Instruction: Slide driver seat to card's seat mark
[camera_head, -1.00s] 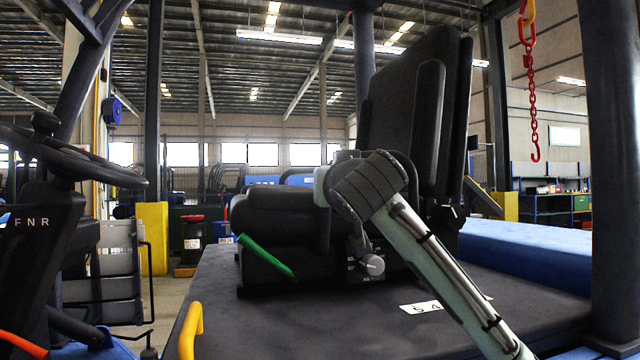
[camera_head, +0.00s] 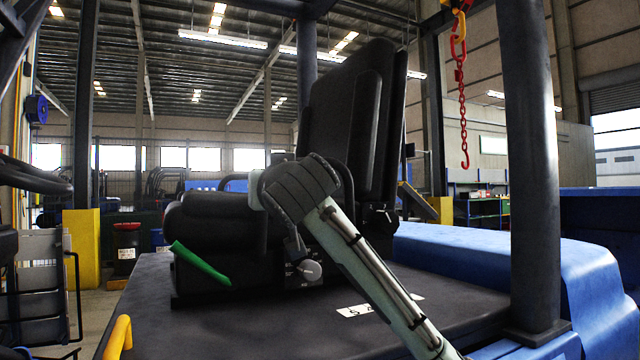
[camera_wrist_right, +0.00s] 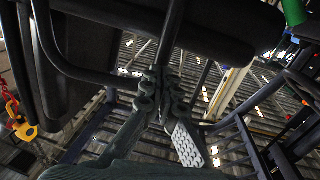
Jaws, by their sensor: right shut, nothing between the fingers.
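The black driver seat (camera_head: 215,218) stands on the dark deck, its tall backrest (camera_head: 350,125) leaning back to the right. A green lever (camera_head: 200,263) slopes along the cushion's lower left side. A round grey knob (camera_head: 311,270) is on the seat's near side. A white card (camera_head: 352,311) with dark marks lies flat on the deck, right of the seat base and partly behind my right arm. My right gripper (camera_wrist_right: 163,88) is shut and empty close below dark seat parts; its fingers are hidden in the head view. The green lever also shows in the right wrist view (camera_wrist_right: 293,12). My left gripper is out of view.
A yellow grab handle (camera_head: 118,338) rises at the deck's front left. A thick dark post (camera_head: 535,170) stands right of the seat, with a blue body panel (camera_head: 450,255) behind. A red chain with a hook (camera_head: 462,115) hangs at upper right. The near middle deck is clear.

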